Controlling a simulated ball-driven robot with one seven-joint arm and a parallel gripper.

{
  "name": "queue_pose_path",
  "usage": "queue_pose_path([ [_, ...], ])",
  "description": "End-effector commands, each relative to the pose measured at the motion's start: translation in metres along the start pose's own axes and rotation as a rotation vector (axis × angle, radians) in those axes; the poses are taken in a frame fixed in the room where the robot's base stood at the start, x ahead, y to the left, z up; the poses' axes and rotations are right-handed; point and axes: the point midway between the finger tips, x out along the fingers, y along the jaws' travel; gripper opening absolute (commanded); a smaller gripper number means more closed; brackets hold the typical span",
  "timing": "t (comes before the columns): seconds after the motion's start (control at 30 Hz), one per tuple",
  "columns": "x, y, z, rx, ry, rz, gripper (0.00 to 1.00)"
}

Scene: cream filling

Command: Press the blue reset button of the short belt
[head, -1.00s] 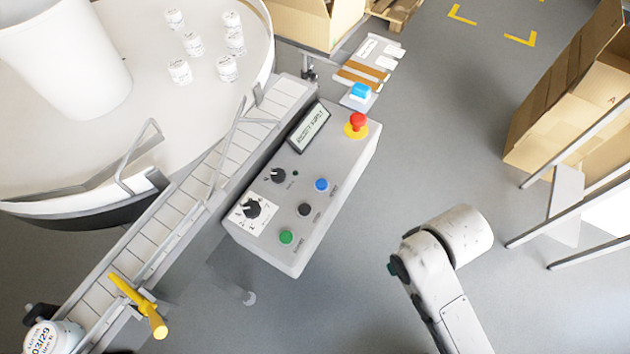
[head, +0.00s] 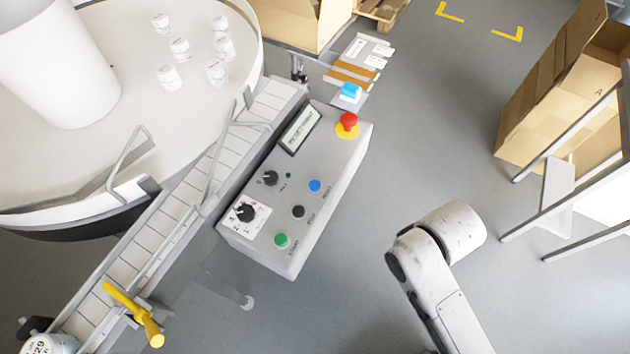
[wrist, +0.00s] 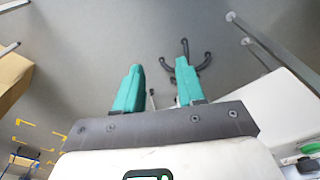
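The blue reset button (head: 314,186) sits on the grey control box (head: 262,240) beside the short belt (head: 150,240) in the head view. It is on the right side of the box top, above a black button (head: 298,212) and a green button (head: 281,240). My gripper (wrist: 159,88) shows in the wrist view with two teal fingers apart and nothing between them. It points at the grey floor. In the head view my arm is at the lower right, clear of the box, and the gripper itself is out of that picture.
A red emergency knob (head: 347,122) on a yellow base and a small display (head: 300,130) top the box. A round table (head: 80,150) with white jars stands left. Cardboard boxes (head: 560,90) and a metal frame are right. Open floor lies between box and arm.

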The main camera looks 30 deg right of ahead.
Motion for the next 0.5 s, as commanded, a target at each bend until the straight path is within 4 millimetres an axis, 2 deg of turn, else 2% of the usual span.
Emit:
queue_pose_path([
  [0.03, 0.0000, 0.0000, 0.0000, 0.000, 0.000, 0.000, 0.34],
  [0.4, 0.0000, 0.0000, 0.0000, 0.000, 0.000, 0.000, 0.00],
  [0.5, 0.0000, 0.0000, 0.0000, 0.000, 0.000, 0.000, 0.00],
])
